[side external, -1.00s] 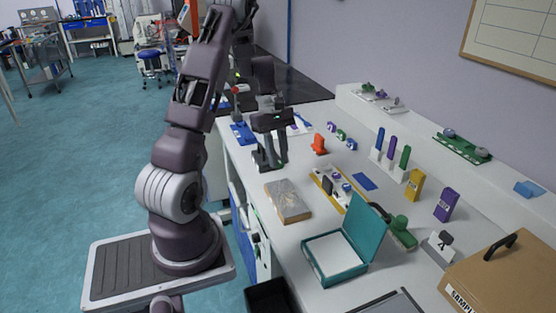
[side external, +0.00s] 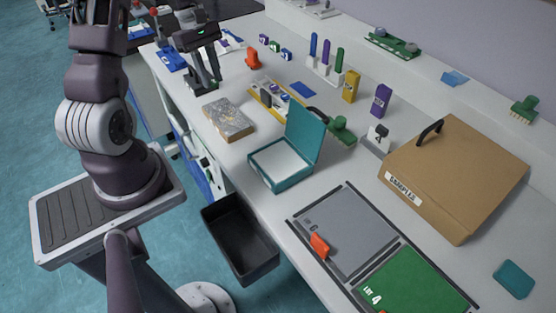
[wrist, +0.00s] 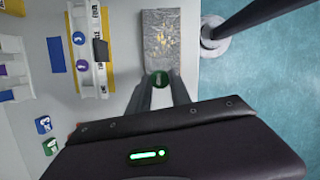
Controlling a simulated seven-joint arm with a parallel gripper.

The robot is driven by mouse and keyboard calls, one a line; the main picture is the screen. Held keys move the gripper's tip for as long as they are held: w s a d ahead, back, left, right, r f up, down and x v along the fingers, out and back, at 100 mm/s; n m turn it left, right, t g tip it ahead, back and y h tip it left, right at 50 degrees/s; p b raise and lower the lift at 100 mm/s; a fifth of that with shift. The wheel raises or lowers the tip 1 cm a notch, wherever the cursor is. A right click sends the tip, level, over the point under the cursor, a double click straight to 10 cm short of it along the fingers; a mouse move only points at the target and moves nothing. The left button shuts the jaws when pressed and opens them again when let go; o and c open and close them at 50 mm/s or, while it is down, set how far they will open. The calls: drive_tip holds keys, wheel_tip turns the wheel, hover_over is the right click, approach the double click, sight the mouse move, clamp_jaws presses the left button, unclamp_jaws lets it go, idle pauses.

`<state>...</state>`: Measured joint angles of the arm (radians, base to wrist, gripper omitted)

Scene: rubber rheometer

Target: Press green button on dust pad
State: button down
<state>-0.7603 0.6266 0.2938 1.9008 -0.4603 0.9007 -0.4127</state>
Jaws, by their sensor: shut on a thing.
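In the side view my gripper (side external: 208,84) is behind a grey speckled slab with brown edges (side external: 228,119), which looks like the dust pad. In the wrist view the slab (wrist: 161,35) lies just beyond my fingertips. The held piece appears beside the slab's near end; I cannot tell whether they touch.
A yellow-edged holder (side external: 275,100) with round purple and blue pieces stands beside the slab. An open teal box (side external: 283,165) stands nearer the camera. Small numbered blocks (side external: 274,47) and an orange piece (side external: 252,58) lie behind. A black bin (side external: 240,245) is off the bench front.

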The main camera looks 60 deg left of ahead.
drive_tip(key=shift+d, duration=0.1)
idle(0.3)
drive_tip(key=w+d, duration=0.1)
drive_tip(key=d, duration=0.2)
drive_tip(key=w+d, duration=0.1)
drive_tip(key=d, duration=0.3)
drive_tip(key=w+d, duration=0.1)
drive_tip(key=d, duration=0.3)
drive_tip(key=shift+w+d+f, duration=0.25)
drive_tip(key=shift+w+f, duration=0.05)
drive_tip(key=shift+f, duration=0.05)
drive_tip(key=r, duration=0.1)
hover_over(280, 161)
drive_tip(key=shift+a, duration=0.35)
drive_tip(key=shift+f, duration=3)
drive_tip(key=shift+f, duration=0.6)
wheel_tip(280, 161, up, 7)
